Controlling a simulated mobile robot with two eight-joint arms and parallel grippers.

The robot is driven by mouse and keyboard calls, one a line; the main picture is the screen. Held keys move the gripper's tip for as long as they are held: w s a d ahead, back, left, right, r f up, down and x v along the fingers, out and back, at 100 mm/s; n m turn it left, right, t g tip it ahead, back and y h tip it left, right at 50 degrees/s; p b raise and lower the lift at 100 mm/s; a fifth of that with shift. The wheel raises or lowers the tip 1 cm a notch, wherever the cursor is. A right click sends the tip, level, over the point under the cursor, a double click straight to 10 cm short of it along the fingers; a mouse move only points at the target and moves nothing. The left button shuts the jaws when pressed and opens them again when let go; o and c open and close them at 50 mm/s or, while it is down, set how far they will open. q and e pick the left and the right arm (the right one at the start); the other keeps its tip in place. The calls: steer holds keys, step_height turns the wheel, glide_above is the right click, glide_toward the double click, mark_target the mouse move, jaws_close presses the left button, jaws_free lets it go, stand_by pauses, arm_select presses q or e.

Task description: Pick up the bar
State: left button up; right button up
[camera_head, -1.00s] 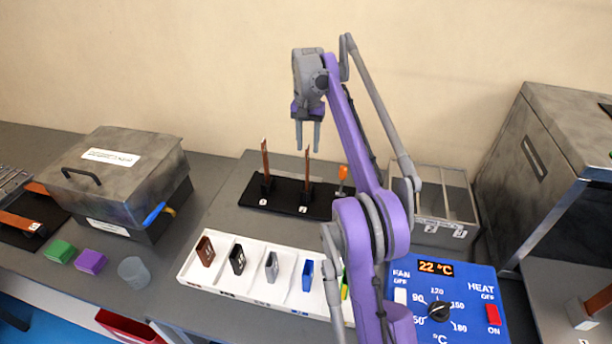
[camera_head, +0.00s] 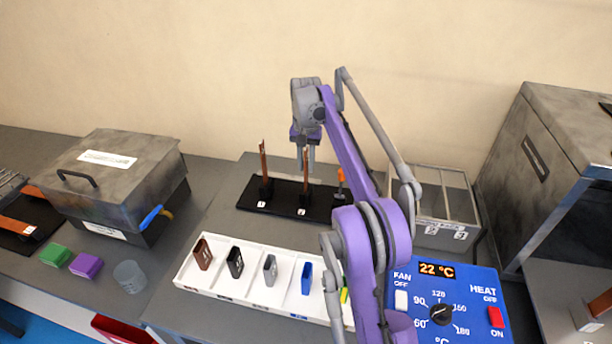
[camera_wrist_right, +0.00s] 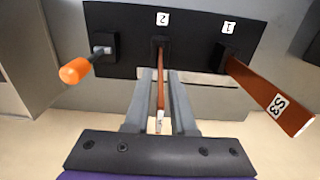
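Two upright copper bars stand in a black holder (camera_head: 245,190): one at slot 1 (camera_head: 263,162) and one at slot 2 (camera_head: 305,183). My right gripper (camera_head: 306,168) points down over the slot 2 bar. In the right wrist view its two fingers (camera_wrist_right: 160,74) lie on either side of the slot 2 bar (camera_wrist_right: 161,92), with small gaps showing, so it looks open. The slot 1 bar also shows there with an "S3" label (camera_wrist_right: 268,95). My left gripper is not in view.
An orange-handled tool (camera_head: 341,178) stands at the holder's right end, close to the gripper. A white tray (camera_head: 222,281) with several coloured pieces lies in front. A grey metal bin (camera_head: 436,235) and blue heater panel (camera_head: 462,282) are on the right.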

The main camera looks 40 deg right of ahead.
jaws_close()
stand_by(1.1)
